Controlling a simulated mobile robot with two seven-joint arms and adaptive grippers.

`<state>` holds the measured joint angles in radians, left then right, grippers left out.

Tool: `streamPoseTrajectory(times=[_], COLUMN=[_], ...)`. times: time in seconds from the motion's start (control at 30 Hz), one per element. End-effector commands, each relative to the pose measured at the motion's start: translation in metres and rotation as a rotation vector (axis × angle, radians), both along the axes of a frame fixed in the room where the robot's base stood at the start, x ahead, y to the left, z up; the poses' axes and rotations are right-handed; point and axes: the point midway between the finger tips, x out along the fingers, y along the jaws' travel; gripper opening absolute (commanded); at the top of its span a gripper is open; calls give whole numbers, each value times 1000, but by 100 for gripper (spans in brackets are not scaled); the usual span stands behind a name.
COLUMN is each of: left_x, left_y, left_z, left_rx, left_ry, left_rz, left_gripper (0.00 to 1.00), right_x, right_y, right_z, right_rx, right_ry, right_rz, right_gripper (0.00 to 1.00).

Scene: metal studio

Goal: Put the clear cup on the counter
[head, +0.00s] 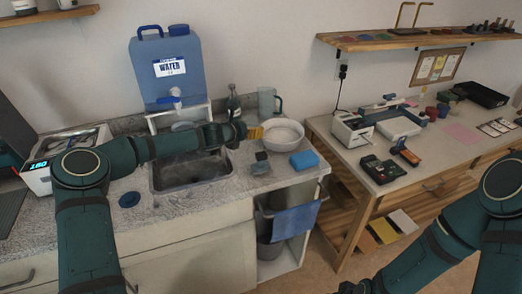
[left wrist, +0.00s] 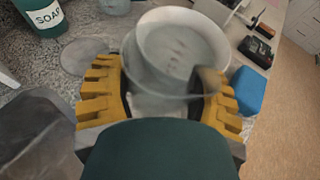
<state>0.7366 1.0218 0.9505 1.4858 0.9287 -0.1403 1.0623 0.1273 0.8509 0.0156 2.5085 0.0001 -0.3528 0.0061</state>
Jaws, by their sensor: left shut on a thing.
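My left gripper (head: 250,133) reaches over the counter (head: 228,199) at the right edge of the sink, its yellow fingers pointing right. In the left wrist view my left gripper (left wrist: 165,102) is shut on the clear cup (left wrist: 158,101), with a finger on each side of its see-through wall. A white bowl (left wrist: 183,42) shows behind and through the cup. In the head view the cup is too faint to make out against the bowl (head: 283,133). My right arm is at the lower right, and its fingers are outside the picture.
The sink (head: 190,173) lies under my left forearm. The counter's front left part is mostly clear.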

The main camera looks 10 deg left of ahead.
Motion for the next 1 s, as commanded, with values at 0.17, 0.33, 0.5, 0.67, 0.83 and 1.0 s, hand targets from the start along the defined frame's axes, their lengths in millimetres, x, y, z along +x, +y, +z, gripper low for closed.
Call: streamPoseTrajectory(times=[0.17,0.33,0.5,0.67,0.83,1.0], left_x=[0,0,0,0,0,0], left_y=[0,-1,0,0,0,0], left_z=[-30,-39,-63,-70,-70,-74], left_rx=[-1,-1,-1,1,1,2], left_ry=[2,0,2,0,0,0], left_rz=[1,-1,2,1,1,1], left_gripper=[22,22,22,22,22,69], right_x=[-2,-3,-3,-2,-2,-2], right_y=[0,1,1,0,0,0], right_z=[-9,-11,-17,-19,-18,-22], right_rx=[2,2,2,1,1,1], right_ry=[6,7,7,5,5,3], right_rz=[4,6,6,5,5,5], right_gripper=[0,0,0,0,0,0])
